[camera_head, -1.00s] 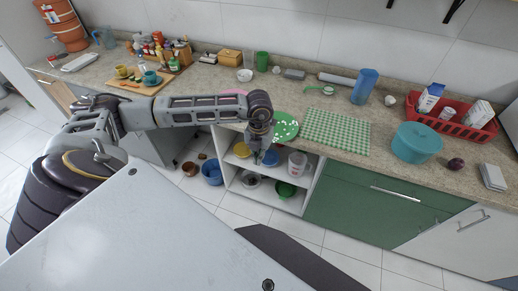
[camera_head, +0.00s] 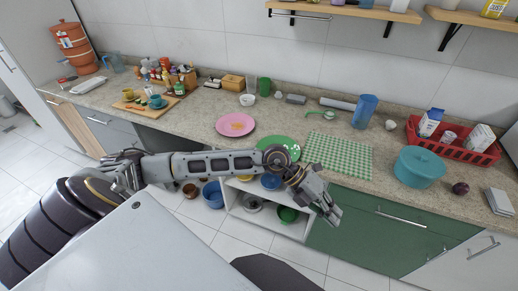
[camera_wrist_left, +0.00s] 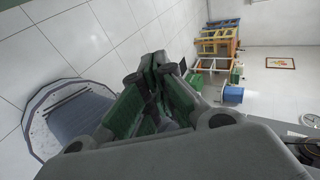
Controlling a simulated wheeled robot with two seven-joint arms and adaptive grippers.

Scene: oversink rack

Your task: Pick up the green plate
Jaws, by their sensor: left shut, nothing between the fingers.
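The green plate (camera_head: 269,141) lies on the counter in the head view, left of the checkered cloth. My left wrist covers part of its front. My left gripper (camera_head: 333,218) is in front of the counter, right of the plate and lower than it, before the green cabinet front. It is apart from the plate. In the left wrist view, the gripper's fingers (camera_wrist_left: 156,62) are together with nothing between them, and the plate does not show. My right gripper is in neither view.
A pink plate (camera_head: 236,125) lies left of the green plate. The green checkered cloth (camera_head: 338,155) lies to its right, with a teal pot (camera_head: 418,167) and a red rack (camera_head: 455,140) further right. Below is an open shelf (camera_head: 285,229) with bowls.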

